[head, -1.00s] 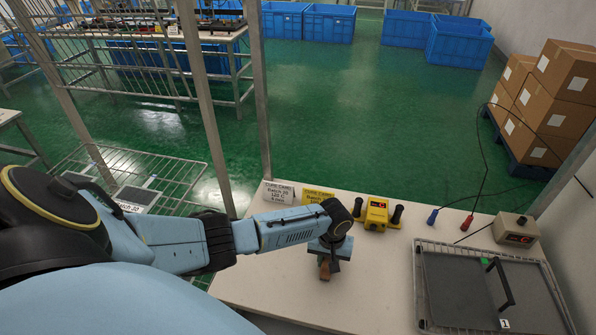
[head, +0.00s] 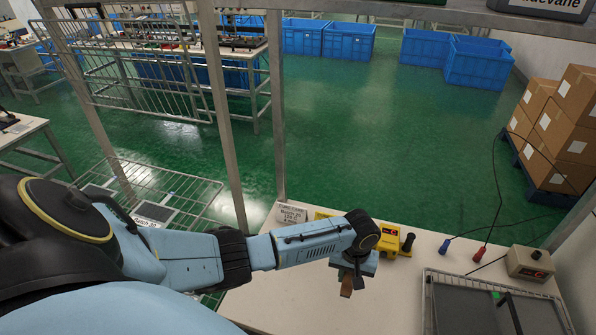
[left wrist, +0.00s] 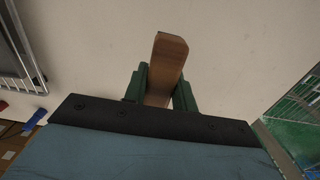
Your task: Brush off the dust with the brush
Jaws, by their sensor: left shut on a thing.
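My left gripper (head: 347,276) is over the white table (head: 285,300), left of the wire tray. In the left wrist view its two green fingers (left wrist: 160,88) are shut on a brown wooden piece, which looks like the brush handle (left wrist: 168,60); the brush handle also shows in the head view (head: 346,287). The bristles are hidden. A dark flat sheet (head: 468,312) lies in the wire tray (head: 428,290) at the right. I cannot make out dust on it. My right gripper is not in view.
Cards (head: 291,213) and a yellow device (head: 394,243) stand along the table's back edge. A small control box (head: 530,263) and blue and red plugs (head: 479,254) lie behind the tray. The table's front middle is clear.

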